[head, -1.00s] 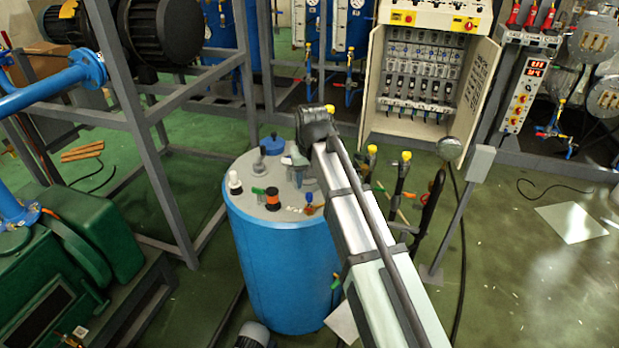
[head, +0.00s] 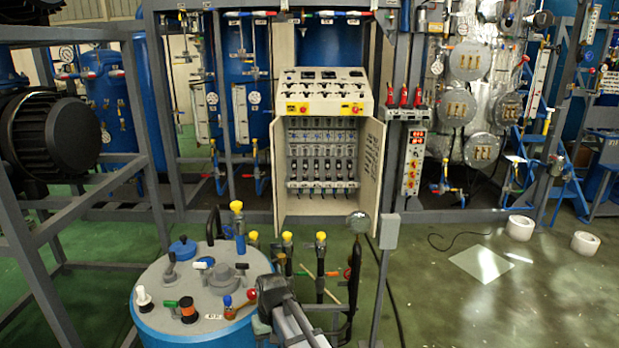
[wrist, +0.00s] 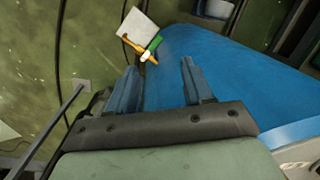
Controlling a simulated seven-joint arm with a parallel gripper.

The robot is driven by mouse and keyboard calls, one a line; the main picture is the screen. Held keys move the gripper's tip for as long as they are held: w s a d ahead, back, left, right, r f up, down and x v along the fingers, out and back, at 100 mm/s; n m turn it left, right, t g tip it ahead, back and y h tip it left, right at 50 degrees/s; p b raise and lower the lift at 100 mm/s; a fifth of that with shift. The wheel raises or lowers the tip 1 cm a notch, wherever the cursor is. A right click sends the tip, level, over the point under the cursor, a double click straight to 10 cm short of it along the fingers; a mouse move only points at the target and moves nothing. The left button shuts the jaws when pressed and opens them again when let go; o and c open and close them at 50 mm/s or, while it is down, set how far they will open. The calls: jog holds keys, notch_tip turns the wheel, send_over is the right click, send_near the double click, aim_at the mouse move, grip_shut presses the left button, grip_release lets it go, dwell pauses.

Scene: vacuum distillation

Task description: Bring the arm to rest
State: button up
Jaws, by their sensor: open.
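My gripper (wrist: 158,88) shows in the wrist view with its two blue-grey fingers apart and nothing between them. Beyond the fingers is the blue side of the drum (wrist: 230,75). A small valve with a green and orange handle (wrist: 150,48) sits past the fingertips. In the head view my arm rises from the bottom edge beside the drum's right side, and the fingers are hidden there. The blue drum has a grey top (head: 205,285) carrying several fittings, among them a blue cap (head: 183,247) and a black and orange knob (head: 188,310).
Yellow-topped valves (head: 320,250) and a grey post (head: 385,270) stand right of the drum. An open control cabinet (head: 320,150) is behind. A grey frame with a black motor (head: 50,135) is at the left. The floor at the right (head: 510,300) is mostly clear.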

jog(key=s+d+f+m+g, duration=0.1)
jog(key=s+d+f, duration=0.5)
jog(key=d+f, duration=0.4)
jog(key=s+d+f+m+g, duration=0.1)
jog(key=s+d+f+g, duration=0.1)
jog(key=s+d+f, duration=0.75)
jog(key=s+d+f+m+g, duration=0.1)
jog(key=s+d+f, duration=0.3)
jog(key=s+f, duration=0.3)
jog(key=s+d+f+m+g, duration=0.1)
jog(key=s+d+f, duration=0.3)
jog(key=s, duration=0.9)
notch_tip(320, 180, down, 3)
jog(key=shift+d+r+m+h, duration=0.1)
jog(key=shift+d+m+h, duration=0.05)
jog(key=shift+m+h, duration=0.15)
jog(key=shift+s, duration=0.1)
